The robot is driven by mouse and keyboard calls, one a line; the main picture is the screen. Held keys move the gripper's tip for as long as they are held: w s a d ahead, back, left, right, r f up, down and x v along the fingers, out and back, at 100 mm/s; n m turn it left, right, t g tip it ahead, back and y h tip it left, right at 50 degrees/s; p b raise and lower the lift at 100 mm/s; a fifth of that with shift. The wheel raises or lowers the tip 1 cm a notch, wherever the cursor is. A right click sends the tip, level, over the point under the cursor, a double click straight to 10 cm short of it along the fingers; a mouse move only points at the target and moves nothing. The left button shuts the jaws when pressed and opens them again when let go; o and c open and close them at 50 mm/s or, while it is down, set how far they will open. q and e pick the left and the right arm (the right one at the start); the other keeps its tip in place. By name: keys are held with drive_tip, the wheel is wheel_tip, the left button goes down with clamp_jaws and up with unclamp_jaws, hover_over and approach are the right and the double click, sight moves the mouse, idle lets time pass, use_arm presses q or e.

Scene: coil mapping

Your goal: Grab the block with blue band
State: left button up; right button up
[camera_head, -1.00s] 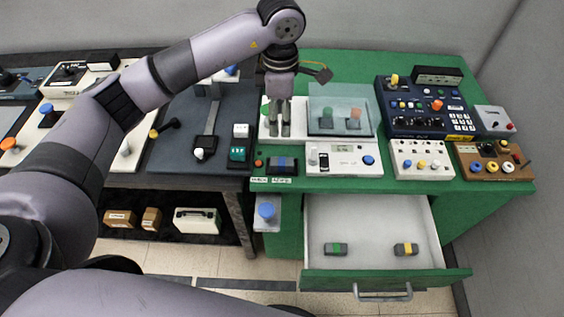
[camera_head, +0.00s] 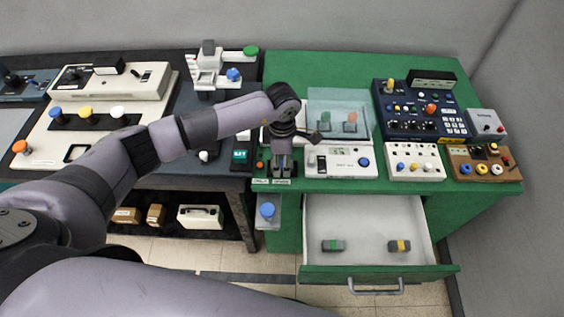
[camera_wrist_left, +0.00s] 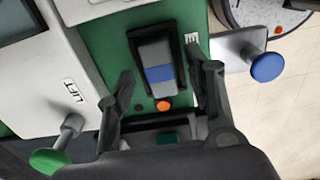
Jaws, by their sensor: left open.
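The block with the blue band (camera_wrist_left: 158,62) is grey and sits in a dark rectangular holder on the green bench top in the left wrist view. My left gripper (camera_wrist_left: 161,70) is open, with its fingers on either side of the block in that picture. In the head view the left gripper (camera_head: 282,172) points down at the bench's front left corner and hides most of the block. My right gripper is not in view.
An open drawer (camera_head: 365,215) below holds a green-banded block (camera_head: 333,246) and a yellow-banded block (camera_head: 399,246). A white meter box (camera_head: 341,162) stands right of the gripper. A blue knob (camera_wrist_left: 267,67) and an orange button (camera_wrist_left: 164,104) are close to the holder.

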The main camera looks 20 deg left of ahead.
use_arm(q)
drive_tip(key=shift+f, duration=0.3)
drive_tip(key=shift+c, duration=0.4)
clamp_jaws()
